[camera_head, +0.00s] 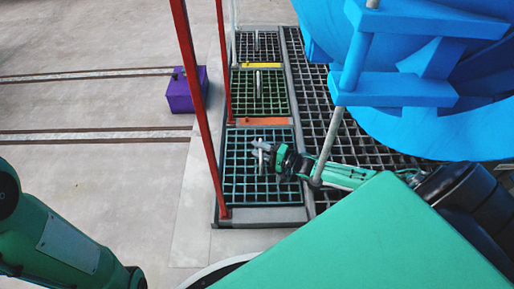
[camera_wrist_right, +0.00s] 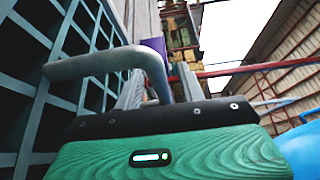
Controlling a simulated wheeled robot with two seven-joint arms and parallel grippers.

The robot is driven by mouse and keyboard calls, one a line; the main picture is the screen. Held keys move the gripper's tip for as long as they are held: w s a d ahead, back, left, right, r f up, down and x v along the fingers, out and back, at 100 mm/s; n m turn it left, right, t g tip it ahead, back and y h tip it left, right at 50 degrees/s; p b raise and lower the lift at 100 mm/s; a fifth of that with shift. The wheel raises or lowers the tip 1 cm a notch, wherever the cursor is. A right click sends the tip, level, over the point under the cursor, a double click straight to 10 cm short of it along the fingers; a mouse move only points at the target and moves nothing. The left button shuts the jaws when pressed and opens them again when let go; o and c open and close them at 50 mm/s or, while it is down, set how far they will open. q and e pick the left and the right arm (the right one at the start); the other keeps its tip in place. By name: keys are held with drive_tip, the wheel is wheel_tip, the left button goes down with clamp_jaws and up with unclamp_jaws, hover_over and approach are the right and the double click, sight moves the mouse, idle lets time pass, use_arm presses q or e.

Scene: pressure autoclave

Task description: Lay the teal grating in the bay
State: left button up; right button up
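The teal grating (camera_head: 240,185) lies in the near bay of the dark frame (camera_head: 262,216), looking flat in the head view. I cannot tell whether it is fully seated. A pale grey loop handle (camera_wrist_right: 100,63) stands up from it. My right gripper (camera_head: 264,149) reaches in from the right, at the handle over the middle of the grating. In the right wrist view its two fingers (camera_wrist_right: 160,90) stand apart, with the handle's bent end between them. Contact is not clear. My left arm shows at lower left, but its gripper is out of view.
Two more handled gratings, a middle one (camera_head: 273,103) and a far one (camera_head: 243,45), lie beyond, separated by orange (camera_head: 262,121) and yellow (camera_head: 261,66) strips. Red posts (camera_head: 195,95) rise along the left side. A large blue vessel (camera_head: 430,75) overhangs the right. A purple block (camera_head: 183,92) sits left.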

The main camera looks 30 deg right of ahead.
drive_tip(key=p, duration=0.5)
hover_over(290, 174)
drive_tip(key=shift+w+a+r, duration=0.2)
drive_tip(key=shift+w+r, duration=0.1)
drive_tip(key=shift+w, duration=0.1)
drive_tip(key=shift+s+d, duration=0.2)
drive_tip(key=shift+s, duration=0.1)
drive_tip(key=shift+s+a+f, duration=0.1)
